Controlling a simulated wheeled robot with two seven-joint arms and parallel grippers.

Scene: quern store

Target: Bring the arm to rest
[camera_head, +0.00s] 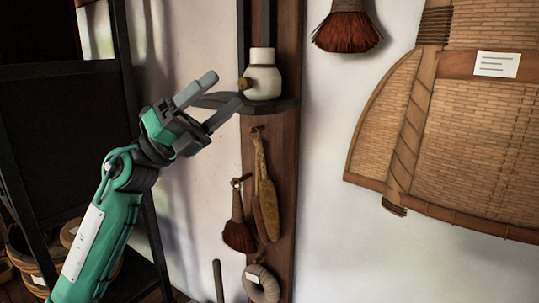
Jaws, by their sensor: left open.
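My left arm (98,235), green with dark joints, comes in from the lower left. Its gripper (226,88) is raised, pointing up and to the right. Its two grey fingers are apart with nothing between them. The fingertips are just left of a small cream jar (264,82) with a brown knob on its side. The jar stands upright on a dark shelf (284,106) fixed to a wooden post. I cannot tell whether a finger touches the shelf. My right gripper is out of view.
A dark rack (65,120) with baskets (32,258) stands left. A large woven piece (470,120) and brush (347,30) hang right.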

